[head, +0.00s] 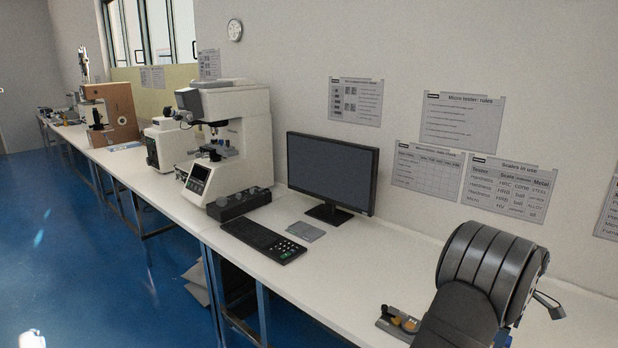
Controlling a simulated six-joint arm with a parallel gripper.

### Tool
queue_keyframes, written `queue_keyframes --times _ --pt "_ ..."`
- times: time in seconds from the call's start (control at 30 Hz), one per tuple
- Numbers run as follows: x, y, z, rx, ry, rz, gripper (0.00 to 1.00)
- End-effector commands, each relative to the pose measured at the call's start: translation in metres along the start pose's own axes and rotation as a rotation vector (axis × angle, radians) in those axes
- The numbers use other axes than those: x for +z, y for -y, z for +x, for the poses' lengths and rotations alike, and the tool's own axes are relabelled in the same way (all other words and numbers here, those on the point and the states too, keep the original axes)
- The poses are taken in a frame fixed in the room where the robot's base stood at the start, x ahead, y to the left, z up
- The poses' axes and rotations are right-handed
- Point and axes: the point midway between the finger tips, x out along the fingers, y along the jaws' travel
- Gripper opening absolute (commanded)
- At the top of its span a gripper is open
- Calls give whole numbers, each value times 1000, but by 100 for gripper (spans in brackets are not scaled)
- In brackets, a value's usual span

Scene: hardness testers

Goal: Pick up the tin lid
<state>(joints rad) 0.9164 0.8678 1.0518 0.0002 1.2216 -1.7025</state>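I cannot make out a tin lid for certain in the head view.
On the long white bench (345,285) stand a monitor (332,172), a black keyboard (262,240), a grey flat pad (305,232) and a large white tester (240,140). More instruments stand farther left. The bench between keyboard and tray is clear.

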Motion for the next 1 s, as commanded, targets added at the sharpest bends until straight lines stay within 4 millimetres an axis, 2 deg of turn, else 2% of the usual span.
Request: queue_keyframes --times 0.07,0.33,0.6,0.73,0.87,1.0 --pt "0 0 0 0 0 0 100" --pt "0 0 0 0 0 0 47" --pt "0 0 0 0 0 3 47" --pt "-1 1 -2 4 2 67 47" --pt "-3 3 -8 13 7 255 47" --pt "-6 7 -16 29 10 535 47"
